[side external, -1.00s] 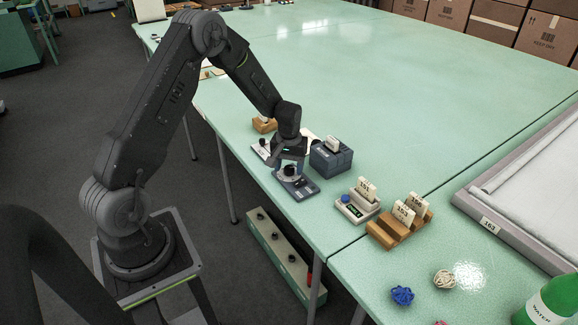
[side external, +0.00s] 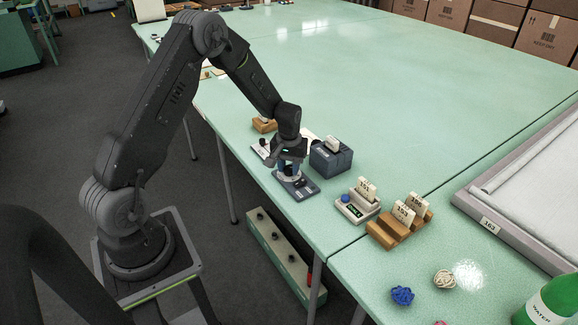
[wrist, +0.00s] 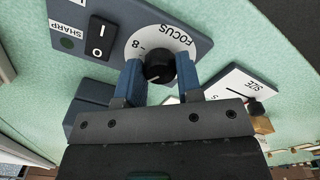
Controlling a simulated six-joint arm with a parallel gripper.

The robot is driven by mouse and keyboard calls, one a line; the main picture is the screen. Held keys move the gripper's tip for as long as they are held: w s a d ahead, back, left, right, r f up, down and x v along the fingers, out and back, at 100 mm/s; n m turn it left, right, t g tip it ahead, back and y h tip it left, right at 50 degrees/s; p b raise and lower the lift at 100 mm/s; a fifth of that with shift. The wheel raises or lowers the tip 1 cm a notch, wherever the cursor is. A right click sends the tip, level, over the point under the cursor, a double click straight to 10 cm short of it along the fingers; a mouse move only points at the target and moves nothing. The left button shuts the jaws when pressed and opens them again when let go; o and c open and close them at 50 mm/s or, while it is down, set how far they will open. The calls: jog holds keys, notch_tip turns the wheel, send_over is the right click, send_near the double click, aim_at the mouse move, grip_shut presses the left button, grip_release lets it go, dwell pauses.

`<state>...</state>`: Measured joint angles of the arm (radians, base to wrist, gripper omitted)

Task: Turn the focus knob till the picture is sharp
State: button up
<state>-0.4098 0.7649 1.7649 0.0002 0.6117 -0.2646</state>
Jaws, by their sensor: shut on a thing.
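A blue-grey panel (wrist: 195,20) with a white dial (wrist: 185,36) marked FOCUS fills the upper part of the wrist view. It also shows in the side view (side external: 304,190), flat near the table's edge. The black focus knob (wrist: 160,68) stands at the dial's centre. My gripper (wrist: 158,76) has its blue fingers on both sides of the knob, shut on it. In the side view my gripper (side external: 290,170) points down over the panel and hides most of the knob. A dull green SHARP lamp (wrist: 67,43) looks unlit. I cannot make out the picture itself.
A black-and-white rocker switch (wrist: 100,38) sits beside the dial. A second plate marked SIZE (wrist: 238,84) lies close by. A dark blue box (side external: 331,157) stands right of my gripper, then a grey device (side external: 358,209) and a wooden rack (side external: 385,236).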

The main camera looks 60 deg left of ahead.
aim_at(289, 168)
jog(key=shift+m, duration=1.2)
jog(key=o, duration=0.9)
jog(key=shift+o, duration=0.2)
notch_tip(289, 168, up, 14)
